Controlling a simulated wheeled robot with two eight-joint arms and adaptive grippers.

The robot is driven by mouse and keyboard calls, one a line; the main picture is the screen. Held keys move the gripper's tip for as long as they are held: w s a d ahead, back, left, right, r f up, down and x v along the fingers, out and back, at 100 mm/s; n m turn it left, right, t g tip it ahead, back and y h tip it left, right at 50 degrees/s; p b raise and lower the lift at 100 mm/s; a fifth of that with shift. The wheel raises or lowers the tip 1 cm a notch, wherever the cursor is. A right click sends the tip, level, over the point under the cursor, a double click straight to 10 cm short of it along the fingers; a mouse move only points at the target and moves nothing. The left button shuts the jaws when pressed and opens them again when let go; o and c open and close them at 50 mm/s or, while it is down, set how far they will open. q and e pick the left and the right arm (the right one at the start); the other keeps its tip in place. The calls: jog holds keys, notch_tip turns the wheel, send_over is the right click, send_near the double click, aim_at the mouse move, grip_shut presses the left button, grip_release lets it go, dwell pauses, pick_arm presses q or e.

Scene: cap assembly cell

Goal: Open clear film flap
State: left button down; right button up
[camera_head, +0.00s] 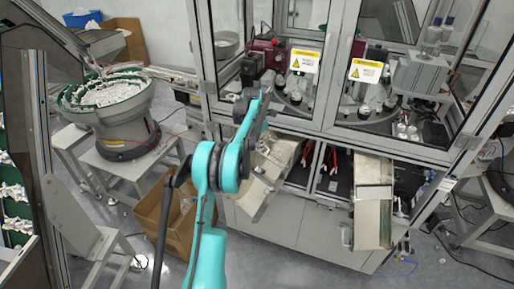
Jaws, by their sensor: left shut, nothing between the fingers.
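The assembly cell (330,138) has clear see-through panels in a grey metal frame. The left clear panel (283,92) carries a yellow-and-white warning label (304,61). The right clear panel (395,50) carries a similar label (366,71). Both panels appear to hang down in place, with machinery visible behind them. I cannot tell which of them is the film flap. My teal left arm rises from the bottom. Its dark left gripper (264,97) is shut and empty in front of the lower left panel; contact cannot be told. My right gripper is not in view.
Two metal chutes (373,200) (262,180) stick out below the panels. Red-handled tools (333,160) lie in a dark recess between them. A bowl feeder (115,110) full of white parts stands at left. A cardboard box (165,215) sits on the floor behind my arm.

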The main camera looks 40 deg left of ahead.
pick_arm(q)
jog(key=shift+w+r, duration=0.15)
jog(key=shift+w, duration=0.3)
jog(key=shift+d, duration=0.1)
jog(key=shift+r, duration=0.1)
